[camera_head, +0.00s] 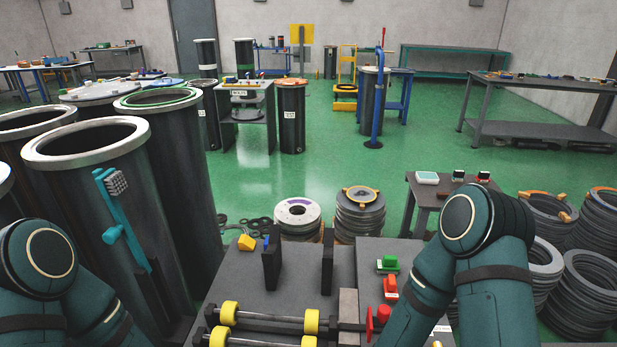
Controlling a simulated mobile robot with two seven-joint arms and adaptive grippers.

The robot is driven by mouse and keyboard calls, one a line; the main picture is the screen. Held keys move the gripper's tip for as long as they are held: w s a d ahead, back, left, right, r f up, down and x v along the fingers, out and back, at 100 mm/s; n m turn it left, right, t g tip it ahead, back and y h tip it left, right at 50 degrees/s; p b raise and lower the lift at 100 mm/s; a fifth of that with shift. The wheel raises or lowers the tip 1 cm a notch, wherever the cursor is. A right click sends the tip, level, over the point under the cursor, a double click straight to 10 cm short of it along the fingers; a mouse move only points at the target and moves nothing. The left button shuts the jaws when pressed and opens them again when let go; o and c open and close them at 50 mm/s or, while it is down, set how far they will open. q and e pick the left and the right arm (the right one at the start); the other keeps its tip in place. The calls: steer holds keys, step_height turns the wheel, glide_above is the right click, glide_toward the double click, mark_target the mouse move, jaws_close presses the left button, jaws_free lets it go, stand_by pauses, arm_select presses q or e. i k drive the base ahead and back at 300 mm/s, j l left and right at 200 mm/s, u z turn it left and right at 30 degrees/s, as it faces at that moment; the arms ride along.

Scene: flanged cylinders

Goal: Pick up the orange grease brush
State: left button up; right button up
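I cannot clearly make out an orange grease brush. A small orange-red item (391,288) lies on the dark bench top at the lower right of centre, just left of my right arm. It is too small to tell whether it is the brush. A similar green item (388,264) lies just behind it. My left arm shows at the lower left and my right arm at the lower right. Both grippers are outside the picture.
Tall flanged cylinders (86,145) stand at the left. The bench (299,254) carries dark upright plates, a yellow block (246,242) and rods with yellow rollers (229,313). Stacked rings (591,285) stand at the right. Green floor (430,130) is open beyond.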

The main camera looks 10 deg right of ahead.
mark_target(391, 294)
steer(key=z, duration=0.95)
